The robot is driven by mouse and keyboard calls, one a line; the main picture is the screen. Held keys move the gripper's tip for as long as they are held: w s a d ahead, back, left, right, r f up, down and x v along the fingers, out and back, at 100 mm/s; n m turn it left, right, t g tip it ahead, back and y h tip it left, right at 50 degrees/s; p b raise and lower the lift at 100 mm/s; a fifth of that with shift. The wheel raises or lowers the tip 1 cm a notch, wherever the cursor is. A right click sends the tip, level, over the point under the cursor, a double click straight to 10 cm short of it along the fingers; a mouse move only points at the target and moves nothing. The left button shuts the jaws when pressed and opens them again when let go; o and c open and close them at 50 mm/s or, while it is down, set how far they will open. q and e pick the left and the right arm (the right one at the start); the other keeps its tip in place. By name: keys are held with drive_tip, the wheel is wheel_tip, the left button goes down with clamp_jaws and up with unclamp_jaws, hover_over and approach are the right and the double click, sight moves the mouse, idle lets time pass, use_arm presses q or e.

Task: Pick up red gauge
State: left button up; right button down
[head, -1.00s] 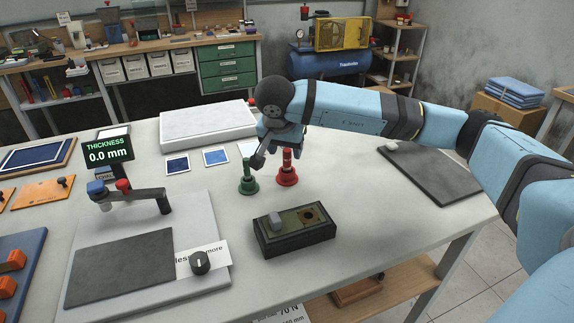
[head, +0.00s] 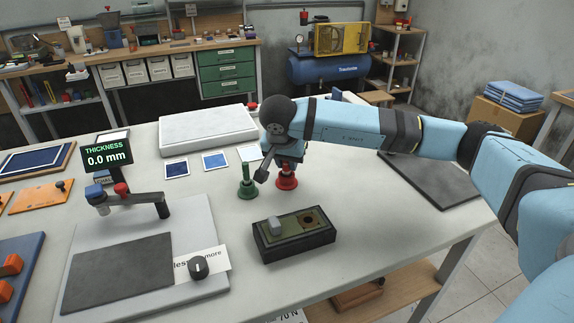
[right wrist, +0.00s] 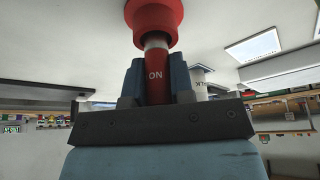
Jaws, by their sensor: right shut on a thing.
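The red gauge (head: 286,181) stands upright on the table, its wide red base showing below my right gripper (head: 283,157). In the head view the gripper hides the gauge's upper part. A green gauge (head: 247,183) stands upright just left of it. My left gripper is not in view.
A dark box (head: 294,237) with a grey block and a round hole lies in front. The thickness stand (head: 130,200) is at left, a white slab (head: 208,127) behind, and a dark mat (head: 430,178) at right. The table right of the dark box is clear.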

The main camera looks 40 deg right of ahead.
wheel_tip(320, 180, up, 20)
drive_tip(key=p, duration=0.2)
idle(1.1)
